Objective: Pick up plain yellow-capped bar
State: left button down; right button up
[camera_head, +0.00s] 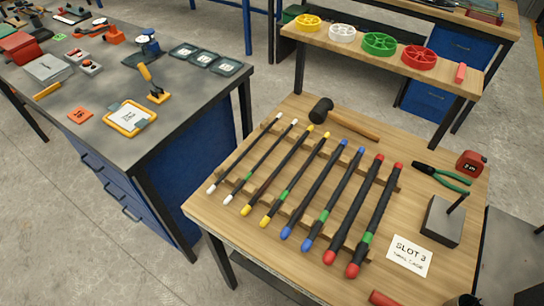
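The plain yellow-capped bar (277,170) is dark, with a yellow cap at each end and no green band. It lies slanted across the wooden rack strips on the wooden table, among a row of bars. On its right lies a yellow-capped bar with a green band (296,178). On its left lies a white-capped bar with a green band (262,159). Neither of my grippers can be made out in the head view, and nothing touches the bars.
A plain white-capped bar (245,152), blue-capped bars (314,195) and red-capped bars (356,205) share the rack. A mallet (322,110) lies behind. Pliers (442,173), a block (442,220) and a slot card (409,256) lie right. A cluttered grey bench (190,100) stands left.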

aim_at(247, 207)
jog(key=j+z, duration=0.1)
jog(key=z, duration=0.8)
jog(key=j+z, duration=0.4)
jog(key=k+j+z, duration=0.15)
jog(key=z, duration=0.2)
jog(key=k+j+z, duration=0.2)
jog(key=j+z, duration=0.2)
jog(key=k+j+z, duration=0.1)
jog(key=k+j, duration=0.25)
jog(key=j, duration=0.15)
jog(key=k+j+z, duration=0.1)
jog(key=k+j, duration=0.25)
